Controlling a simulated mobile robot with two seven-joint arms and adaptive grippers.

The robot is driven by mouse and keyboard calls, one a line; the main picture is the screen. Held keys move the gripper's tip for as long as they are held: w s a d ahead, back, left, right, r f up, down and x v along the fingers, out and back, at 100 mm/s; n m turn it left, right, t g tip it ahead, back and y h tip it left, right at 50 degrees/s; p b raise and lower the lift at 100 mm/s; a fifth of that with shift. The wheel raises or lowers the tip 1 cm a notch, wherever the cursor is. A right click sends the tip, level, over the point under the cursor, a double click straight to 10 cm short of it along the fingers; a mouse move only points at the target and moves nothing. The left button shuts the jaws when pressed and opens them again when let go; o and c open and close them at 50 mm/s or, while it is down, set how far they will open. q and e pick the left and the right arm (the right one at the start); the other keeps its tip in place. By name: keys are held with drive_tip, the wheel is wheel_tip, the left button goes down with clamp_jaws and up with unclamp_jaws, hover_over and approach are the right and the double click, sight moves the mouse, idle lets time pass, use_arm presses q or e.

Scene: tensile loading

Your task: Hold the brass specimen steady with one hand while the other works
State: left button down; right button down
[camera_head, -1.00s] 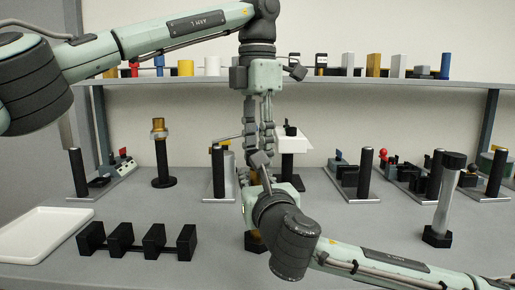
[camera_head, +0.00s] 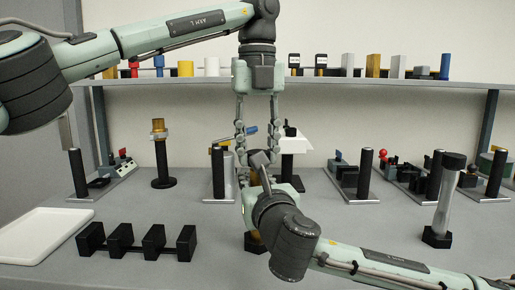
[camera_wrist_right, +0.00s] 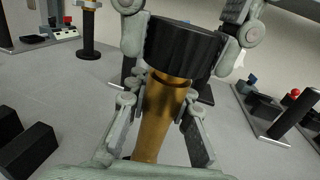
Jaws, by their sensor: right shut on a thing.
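The brass specimen (camera_wrist_right: 163,108) is a golden rod with a ribbed black end (camera_wrist_right: 184,50), large in the right wrist view. In the head view my right wrist hides most of the specimen.
A row of black blocks (camera_head: 121,241) and a white tray (camera_head: 40,234) are at front left. Posts on plates, a black-and-brass stand (camera_head: 161,160) and a silver post with black ends (camera_head: 443,205) stand around. A loaded shelf (camera_head: 330,80) runs behind.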

use_arm(q)
drive_tip(key=shift+r, duration=0.15)
drive_tip(key=shift+r, duration=0.95)
drive_tip(key=shift+r, duration=0.1)
drive_tip(key=shift+r, duration=1.9)
use_arm(e)
drive_tip(key=c, duration=1.3)
unclamp_jaws()
drive_tip(key=shift+o, duration=0.2)
drive_tip(key=shift+s, duration=0.1)
